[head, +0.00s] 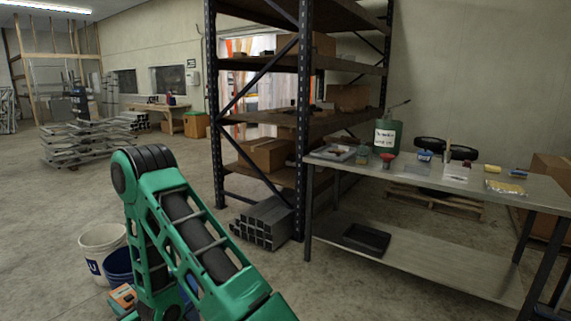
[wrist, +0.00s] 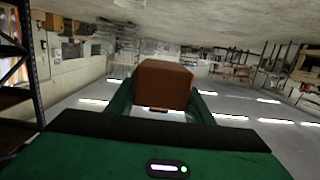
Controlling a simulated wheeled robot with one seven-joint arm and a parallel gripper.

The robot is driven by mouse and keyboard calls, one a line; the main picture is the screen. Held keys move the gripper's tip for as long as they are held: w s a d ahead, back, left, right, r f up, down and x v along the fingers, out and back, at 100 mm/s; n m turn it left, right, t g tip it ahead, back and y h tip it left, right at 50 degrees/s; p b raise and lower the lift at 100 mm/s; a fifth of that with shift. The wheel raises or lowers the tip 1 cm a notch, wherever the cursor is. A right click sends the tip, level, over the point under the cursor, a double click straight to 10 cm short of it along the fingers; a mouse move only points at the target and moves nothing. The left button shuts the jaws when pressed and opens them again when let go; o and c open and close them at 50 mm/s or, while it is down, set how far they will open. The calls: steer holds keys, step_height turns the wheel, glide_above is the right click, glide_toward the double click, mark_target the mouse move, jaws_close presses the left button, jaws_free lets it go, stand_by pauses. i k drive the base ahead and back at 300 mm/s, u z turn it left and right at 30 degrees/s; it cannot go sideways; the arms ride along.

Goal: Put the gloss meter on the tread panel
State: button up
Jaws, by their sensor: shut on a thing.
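A brown, box-shaped thing, which I take to be the gloss meter (wrist: 164,84), is between the green fingers of my gripper (wrist: 160,104) in the wrist view. My gripper is shut on it and holds it up in the air, away from the workbench. The head view shows my green arm low at centre-left, but my gripper and the held thing are out of that view. I cannot clearly pick out the tread panel. A flat grey piece (head: 332,152) lies at the left end of the steel workbench (head: 470,186) and may be it.
The workbench holds a green can (head: 387,136), a red item (head: 387,158), a blue item (head: 424,155) and yellow items (head: 504,187). A black tray (head: 366,238) is on its lower shelf. A tall rack (head: 304,120) stands behind. Buckets (head: 102,241) are beside my arm.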

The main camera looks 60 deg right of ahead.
mark_target(506, 187)
steer(key=z, duration=0.15)
steer(key=i, duration=0.2)
steer(key=z, duration=3.6)
steer(key=i, duration=1)
steer(key=u, duration=0.15)
steer(key=k, duration=0.7)
steer(key=u, duration=0.05)
